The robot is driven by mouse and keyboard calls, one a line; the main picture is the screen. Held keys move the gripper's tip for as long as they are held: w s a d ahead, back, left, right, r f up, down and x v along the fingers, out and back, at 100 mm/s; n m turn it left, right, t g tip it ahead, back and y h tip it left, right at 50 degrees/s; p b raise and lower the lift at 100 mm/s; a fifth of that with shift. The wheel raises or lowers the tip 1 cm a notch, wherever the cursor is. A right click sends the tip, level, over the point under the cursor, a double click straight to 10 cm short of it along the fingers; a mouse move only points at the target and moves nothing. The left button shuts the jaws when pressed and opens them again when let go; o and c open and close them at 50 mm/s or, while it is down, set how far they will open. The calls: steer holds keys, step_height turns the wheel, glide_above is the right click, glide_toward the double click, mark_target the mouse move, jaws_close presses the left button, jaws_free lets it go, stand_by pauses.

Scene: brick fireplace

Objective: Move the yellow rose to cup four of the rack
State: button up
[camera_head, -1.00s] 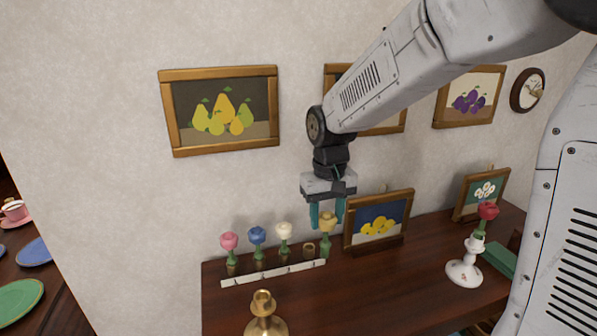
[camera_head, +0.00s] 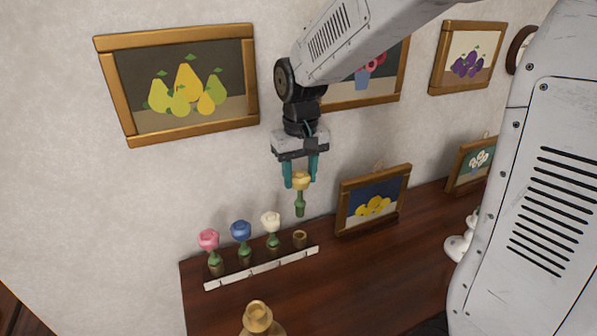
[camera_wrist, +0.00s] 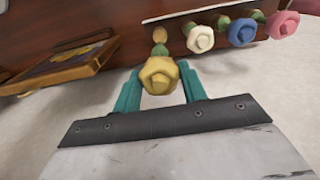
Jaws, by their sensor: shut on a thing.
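The yellow rose (camera_head: 300,182) is held between the teal fingers of my gripper (camera_head: 301,172), its green stem hanging straight down. The wrist view also shows the rose (camera_wrist: 159,76) between the fingers. The stem's lower end is just above the empty cup (camera_head: 300,239) at the right end of the rack (camera_head: 262,271), apart from it in the head view. The other cups hold a pink rose (camera_head: 209,240), a blue rose (camera_head: 241,230) and a white rose (camera_head: 271,221). The rack has a white strip along its front.
A framed lemon picture (camera_head: 372,203) stands on the dark wooden top (camera_head: 345,280), right of the rack. A brass candlestick (camera_head: 257,318) stands in front of the rack. A white candlestick (camera_head: 460,246) is partly hidden by my arm at the right.

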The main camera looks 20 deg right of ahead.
mark_target(300, 204)
steer(key=shift+a+f, duration=0.1)
steer(key=shift+f, duration=4.7)
steer(key=o, duration=0.9)
step_height(300, 204, up, 8)
steer(key=shift+f, duration=0.1)
steer(key=shift+s, duration=0.1)
